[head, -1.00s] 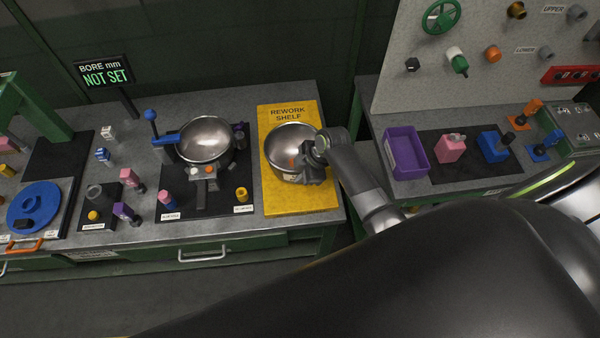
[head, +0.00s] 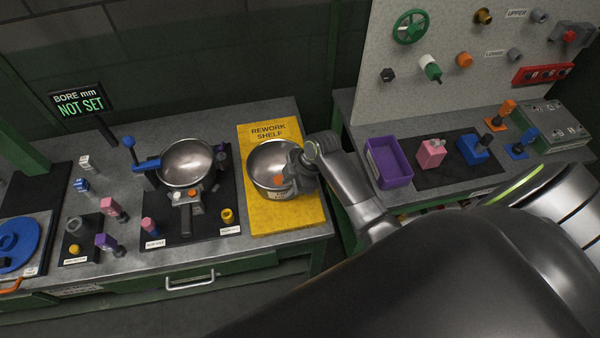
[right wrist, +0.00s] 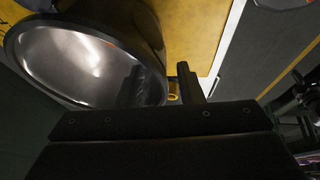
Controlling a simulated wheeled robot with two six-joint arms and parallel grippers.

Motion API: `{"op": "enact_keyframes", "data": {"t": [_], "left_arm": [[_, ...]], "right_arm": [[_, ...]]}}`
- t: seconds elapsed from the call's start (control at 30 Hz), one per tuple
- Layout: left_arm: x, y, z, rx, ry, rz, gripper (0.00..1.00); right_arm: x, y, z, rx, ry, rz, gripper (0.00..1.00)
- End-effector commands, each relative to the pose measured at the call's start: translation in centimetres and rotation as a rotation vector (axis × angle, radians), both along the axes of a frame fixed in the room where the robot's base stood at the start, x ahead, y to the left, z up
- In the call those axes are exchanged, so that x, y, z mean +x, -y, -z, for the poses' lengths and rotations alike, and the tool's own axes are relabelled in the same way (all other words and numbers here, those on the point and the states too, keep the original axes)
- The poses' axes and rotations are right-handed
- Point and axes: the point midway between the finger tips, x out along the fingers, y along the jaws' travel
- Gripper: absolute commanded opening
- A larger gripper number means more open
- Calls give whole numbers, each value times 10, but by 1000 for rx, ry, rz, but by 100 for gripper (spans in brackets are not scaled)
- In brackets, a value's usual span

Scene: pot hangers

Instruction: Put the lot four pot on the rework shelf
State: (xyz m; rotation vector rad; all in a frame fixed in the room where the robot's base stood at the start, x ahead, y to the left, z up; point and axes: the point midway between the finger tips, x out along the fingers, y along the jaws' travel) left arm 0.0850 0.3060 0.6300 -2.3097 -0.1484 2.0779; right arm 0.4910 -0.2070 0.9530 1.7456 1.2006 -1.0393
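A round steel pot (head: 262,164) with a small pale label, too small to read surely, sits upright on the yellow rework shelf (head: 290,212). My right gripper (head: 297,172) is at this pot's right rim. In the right wrist view the pot (right wrist: 75,60) fills the upper left. My right gripper (right wrist: 162,85) has its fingers apart there, one over the pot's inside and one outside the wall, with yellow showing in the gap. A second steel pot (head: 187,160) sits on the dark fixture with a blue lever to the left. My left gripper is out of view.
The sign (head: 82,103) reads "BORE mm NOT SET". Several small coloured parts stand left of the fixture. A purple bin (head: 389,163) and blocks stand on the right bench, beyond a gap. The shelf's front part is clear.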

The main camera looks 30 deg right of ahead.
Motion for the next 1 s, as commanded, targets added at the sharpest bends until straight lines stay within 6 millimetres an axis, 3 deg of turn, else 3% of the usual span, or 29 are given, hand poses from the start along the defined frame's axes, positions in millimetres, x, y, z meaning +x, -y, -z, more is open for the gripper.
{"op": "enact_keyframes", "data": {"t": [0.43, 1.0], "left_arm": [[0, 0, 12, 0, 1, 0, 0], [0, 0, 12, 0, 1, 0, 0]], "right_arm": [[-15, 24, -64, -1, 3, -1, 34], [-18, 27, -74, 0, 0, -1, 34]]}}
